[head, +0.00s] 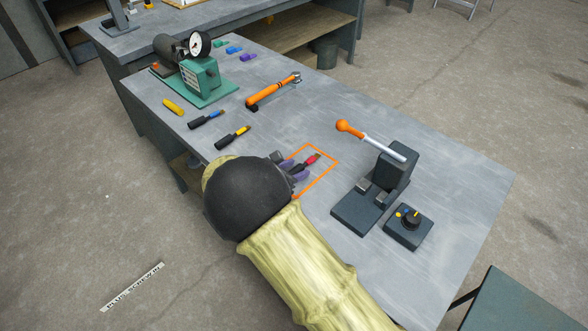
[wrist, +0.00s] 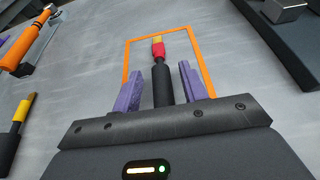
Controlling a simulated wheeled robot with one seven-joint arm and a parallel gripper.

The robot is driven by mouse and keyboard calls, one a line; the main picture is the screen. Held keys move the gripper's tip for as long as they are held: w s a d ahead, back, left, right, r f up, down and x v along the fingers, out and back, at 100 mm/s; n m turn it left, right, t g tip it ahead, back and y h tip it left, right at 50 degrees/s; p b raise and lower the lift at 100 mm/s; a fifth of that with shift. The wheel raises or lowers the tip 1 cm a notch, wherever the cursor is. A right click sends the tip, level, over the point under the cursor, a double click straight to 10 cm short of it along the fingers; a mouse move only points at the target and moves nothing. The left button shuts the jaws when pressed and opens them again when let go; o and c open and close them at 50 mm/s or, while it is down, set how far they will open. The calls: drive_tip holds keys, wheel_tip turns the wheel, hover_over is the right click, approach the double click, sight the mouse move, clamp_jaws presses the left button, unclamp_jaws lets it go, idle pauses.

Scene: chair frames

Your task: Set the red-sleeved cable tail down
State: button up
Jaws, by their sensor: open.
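The red-sleeved cable tail (head: 309,162) lies on the grey bench inside an orange outlined rectangle (head: 333,163). In the wrist view the cable tail (wrist: 158,52) has a red sleeve, a tan tip and a black body, and points away from me. My gripper (wrist: 160,85) is open, with one purple finger on each side of the black body and a visible gap on both sides. In the head view my gripper (head: 294,170) is low over the near part of the outline, and my wrist hides part of it.
A black press (head: 385,185) with an orange-knobbed lever and a dial box (head: 409,226) stand to the right. Two yellow-and-blue-marked cable tails (head: 233,137) (head: 206,119), an orange tool (head: 272,91) and a green gauge device (head: 200,80) lie to the left. The far right bench is clear.

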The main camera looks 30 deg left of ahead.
drive_tip(key=p+v, duration=0.1)
drive_tip(key=v, duration=1.1)
drive_tip(key=shift+w, duration=0.1)
idle(0.4)
